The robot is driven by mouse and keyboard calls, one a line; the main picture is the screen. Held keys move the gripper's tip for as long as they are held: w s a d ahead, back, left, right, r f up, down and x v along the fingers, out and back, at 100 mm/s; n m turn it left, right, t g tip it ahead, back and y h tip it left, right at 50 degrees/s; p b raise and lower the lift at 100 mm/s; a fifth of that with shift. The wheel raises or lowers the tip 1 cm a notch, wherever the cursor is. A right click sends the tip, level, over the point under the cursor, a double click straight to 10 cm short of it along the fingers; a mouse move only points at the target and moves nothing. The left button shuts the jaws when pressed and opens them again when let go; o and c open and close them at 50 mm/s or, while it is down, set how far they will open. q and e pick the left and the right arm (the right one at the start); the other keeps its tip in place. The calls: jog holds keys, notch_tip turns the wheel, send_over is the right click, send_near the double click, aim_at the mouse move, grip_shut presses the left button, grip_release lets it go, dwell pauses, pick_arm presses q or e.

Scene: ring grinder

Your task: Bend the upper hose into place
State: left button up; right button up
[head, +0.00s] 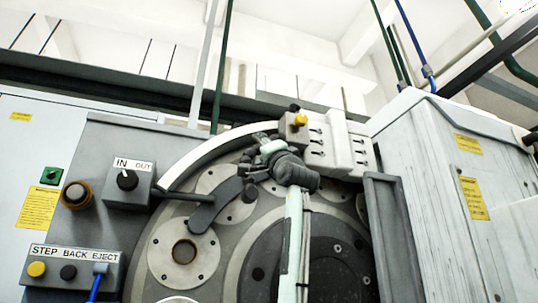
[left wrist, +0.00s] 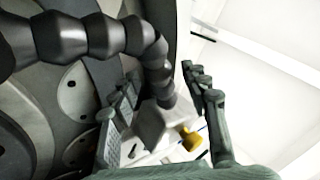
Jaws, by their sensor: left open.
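The upper hose (left wrist: 100,37) is black and made of ball-like segments. In the left wrist view it comes in from the left edge, runs across the top, then curves down to a grey block (left wrist: 150,124). My left gripper (left wrist: 163,82) is open, with one finger on each side of the hose's downward part. I cannot tell whether either finger touches it. In the head view my left gripper (head: 262,143) is at the upper part of the round machine face, and the hose is hard to make out behind it. My right gripper is in neither view.
A dark curved arm (head: 215,205) lies to the left over the disc. A control panel with IN/OUT dial (head: 127,180) stands left, a white cabinet (head: 440,190) right.

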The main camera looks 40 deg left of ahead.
pick_arm(q)
jog(key=v, duration=1)
jog(key=shift+d, duration=0.1)
